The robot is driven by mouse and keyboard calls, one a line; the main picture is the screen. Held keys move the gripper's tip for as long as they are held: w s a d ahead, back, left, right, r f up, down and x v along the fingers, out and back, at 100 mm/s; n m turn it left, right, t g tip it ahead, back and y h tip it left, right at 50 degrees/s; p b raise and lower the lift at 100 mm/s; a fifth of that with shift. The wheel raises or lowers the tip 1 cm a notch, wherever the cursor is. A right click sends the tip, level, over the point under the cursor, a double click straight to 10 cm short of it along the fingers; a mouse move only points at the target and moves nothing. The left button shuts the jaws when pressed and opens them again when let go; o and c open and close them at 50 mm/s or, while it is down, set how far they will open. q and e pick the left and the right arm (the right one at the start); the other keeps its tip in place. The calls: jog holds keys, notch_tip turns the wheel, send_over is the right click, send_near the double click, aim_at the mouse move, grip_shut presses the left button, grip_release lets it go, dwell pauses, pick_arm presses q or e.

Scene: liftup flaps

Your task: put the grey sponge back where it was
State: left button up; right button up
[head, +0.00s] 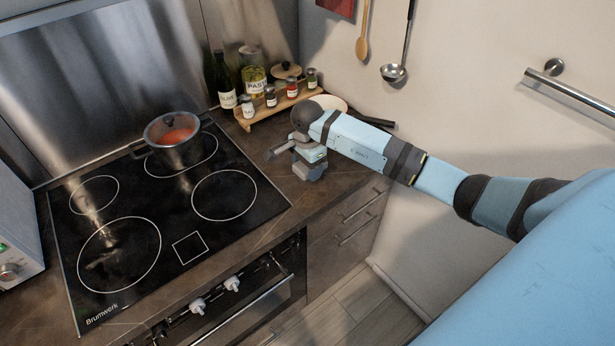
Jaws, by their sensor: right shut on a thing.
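My right arm comes in from the right, and its gripper (310,173) points down over the brown counter (345,187), just right of the hob. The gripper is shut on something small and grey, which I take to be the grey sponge. At this size I cannot clearly tell the sponge from the grey fingers, and I cannot tell whether it touches the counter. My left gripper is not in view.
A pot (173,154) of red food stands on the black hob (150,215). A towel rail (575,93) is on the right wall.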

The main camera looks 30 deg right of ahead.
aim_at(307, 186)
notch_tip(307, 186, down, 5)
jog(key=shift+f, duration=0.1)
dwell(0.3)
jog(key=shift+f, duration=0.2)
jog(key=o, duration=1)
jog(key=shift+c, duration=0.2)
jog(key=shift+r, duration=0.1)
